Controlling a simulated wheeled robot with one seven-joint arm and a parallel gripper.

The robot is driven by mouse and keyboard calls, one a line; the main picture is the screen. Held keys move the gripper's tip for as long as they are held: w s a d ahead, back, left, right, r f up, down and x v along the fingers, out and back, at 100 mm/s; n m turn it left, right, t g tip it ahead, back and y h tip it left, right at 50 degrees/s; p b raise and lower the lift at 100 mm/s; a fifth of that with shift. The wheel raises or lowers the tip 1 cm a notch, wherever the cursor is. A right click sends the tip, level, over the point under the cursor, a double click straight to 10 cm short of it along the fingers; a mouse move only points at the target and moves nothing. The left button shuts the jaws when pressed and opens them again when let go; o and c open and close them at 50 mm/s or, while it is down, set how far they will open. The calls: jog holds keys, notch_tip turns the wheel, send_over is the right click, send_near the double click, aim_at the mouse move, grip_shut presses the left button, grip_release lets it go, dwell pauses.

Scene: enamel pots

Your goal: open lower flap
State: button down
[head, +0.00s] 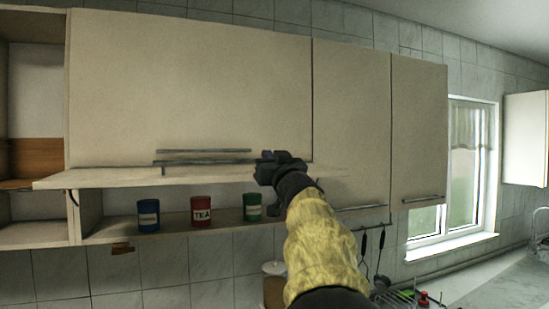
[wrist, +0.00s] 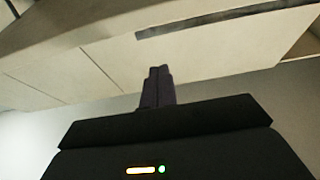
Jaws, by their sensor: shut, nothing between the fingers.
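The lower flap (head: 110,178) of the wall cabinet is swung up and stands out about level, its front edge toward me. Its long grey handle (head: 215,162) runs along that edge. The compartment below is exposed, with a blue can (head: 148,215), a red can marked TEA (head: 202,211) and a green can (head: 252,206) on its shelf. My gripper (head: 266,168) is at the right part of the flap's edge, by the handle's right end; I cannot tell whether it touches. In the wrist view my gripper (wrist: 158,72) has its fingers together, with nothing between them.
The large upper door (head: 190,85) is closed above the flap, with its own handle (head: 204,151). Two closed tall doors (head: 352,120) stand to the right. Utensils (head: 372,250) hang below them. An open shelf (head: 35,150) is at the left, a window (head: 460,170) at the right.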

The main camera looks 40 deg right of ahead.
jog(key=shift+w+d+f+b, duration=0.1)
jog(key=shift+w+f+b, duration=0.15)
jog(key=shift+f, duration=0.75)
jog(key=shift+w+f+b, duration=0.15)
jog(key=shift+w+f, duration=0.05)
jog(key=shift+f, duration=0.8)
